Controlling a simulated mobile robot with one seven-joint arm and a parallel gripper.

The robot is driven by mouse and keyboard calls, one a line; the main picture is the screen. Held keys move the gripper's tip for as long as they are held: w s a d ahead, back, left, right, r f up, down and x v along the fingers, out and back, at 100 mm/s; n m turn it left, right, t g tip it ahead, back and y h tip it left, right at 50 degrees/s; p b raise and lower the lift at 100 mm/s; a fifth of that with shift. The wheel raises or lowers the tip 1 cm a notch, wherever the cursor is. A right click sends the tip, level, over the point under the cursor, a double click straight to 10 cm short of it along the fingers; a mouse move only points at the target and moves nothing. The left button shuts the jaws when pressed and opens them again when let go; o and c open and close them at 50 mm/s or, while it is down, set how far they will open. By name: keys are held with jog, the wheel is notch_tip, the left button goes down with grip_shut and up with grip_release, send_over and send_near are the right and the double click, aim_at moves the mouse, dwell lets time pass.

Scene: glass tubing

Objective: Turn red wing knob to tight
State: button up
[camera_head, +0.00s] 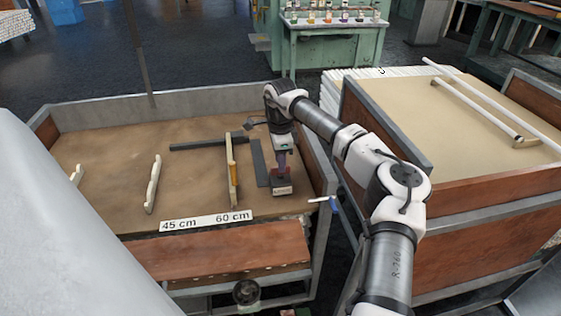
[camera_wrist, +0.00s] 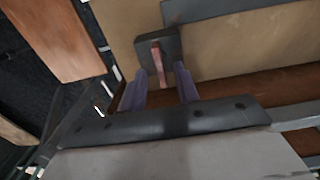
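The red wing knob (camera_wrist: 156,60) shows in the wrist view as a thin reddish bar on a dark block (camera_wrist: 173,45). My gripper (camera_wrist: 160,78) has its two purple-grey fingers apart, one on each side of the knob's near end, with gaps visible. In the head view my gripper (camera_head: 281,165) points down over the dark block (camera_head: 282,188), which has a small label on its front. The knob is mostly hidden there by the gripper. I cannot read a tight mark in either view.
The block stands at the right end of a tan-topped bench (camera_head: 110,200). Left of it are a dark bar (camera_head: 260,162), an upright wooden strip (camera_head: 233,172) and a label strip reading 45 cm and 60 cm (camera_head: 206,222). A second bench (camera_head: 400,115) holds white tubes.

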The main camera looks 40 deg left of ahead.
jog(key=shift+f, duration=0.9)
jog(key=shift+c, duration=0.3)
grip_shut()
